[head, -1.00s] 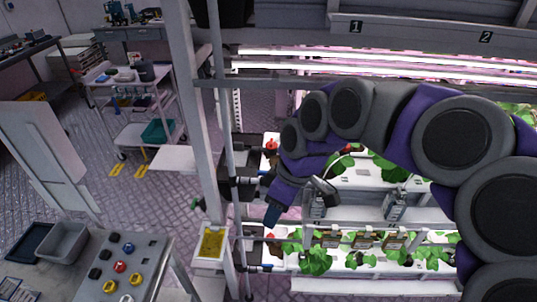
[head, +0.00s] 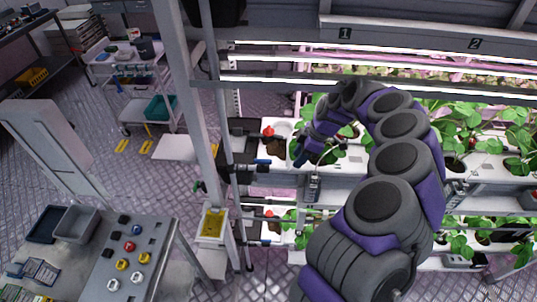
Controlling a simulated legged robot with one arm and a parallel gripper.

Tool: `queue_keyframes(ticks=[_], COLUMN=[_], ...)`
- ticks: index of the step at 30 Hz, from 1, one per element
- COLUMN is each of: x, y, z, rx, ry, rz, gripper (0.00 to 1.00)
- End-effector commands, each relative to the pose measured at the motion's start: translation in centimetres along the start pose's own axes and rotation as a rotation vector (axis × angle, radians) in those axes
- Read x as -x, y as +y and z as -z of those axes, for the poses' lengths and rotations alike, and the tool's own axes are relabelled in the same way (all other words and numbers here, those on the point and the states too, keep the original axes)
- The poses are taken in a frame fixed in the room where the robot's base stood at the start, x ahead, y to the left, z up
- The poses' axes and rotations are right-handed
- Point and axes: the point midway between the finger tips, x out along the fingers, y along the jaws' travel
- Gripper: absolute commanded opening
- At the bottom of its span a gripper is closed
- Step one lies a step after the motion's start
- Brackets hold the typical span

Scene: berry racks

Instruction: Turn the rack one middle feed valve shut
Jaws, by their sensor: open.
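Rack one carries the number plate 1 (head: 345,33). At its left end, red knobs (head: 268,131) and (head: 269,213) show on two levels. A blue valve handle (head: 262,162) lies sideways on the pipework at the upper of these levels, and another blue handle (head: 264,243) is lower down. I cannot tell for sure which is the middle feed valve. My gripper (head: 304,152) is open and small in view, pointing down just right of the upper blue handle, apparently apart from it. My purple and grey arm hides part of the planted shelves.
Leafy plants (head: 482,145) fill the white shelves to the right. A grey upright post (head: 186,110) stands left of the valves, with a yellow card holder (head: 212,224) by it. A button panel (head: 130,255) is at lower left.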

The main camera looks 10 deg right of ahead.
Motion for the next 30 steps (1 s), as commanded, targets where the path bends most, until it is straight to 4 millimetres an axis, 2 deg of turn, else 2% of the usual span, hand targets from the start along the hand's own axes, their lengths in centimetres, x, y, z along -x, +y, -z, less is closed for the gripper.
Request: queue_keyframes(ticks=[6, 15, 21, 30], x=[-1.8, -3.4, -4.6, -4.8], y=[-0.1, 0.1, 0.0, 0.0], z=[4.2, 8.3, 8.8, 8.9], rx=[0.005, 0.002, 0.001, 0.0], ry=[0.0, 0.005, 0.003, 0.002], rz=[0.002, 0.003, 0.003, 0.001], gripper=[0.4, 0.4, 0.4, 0.4])
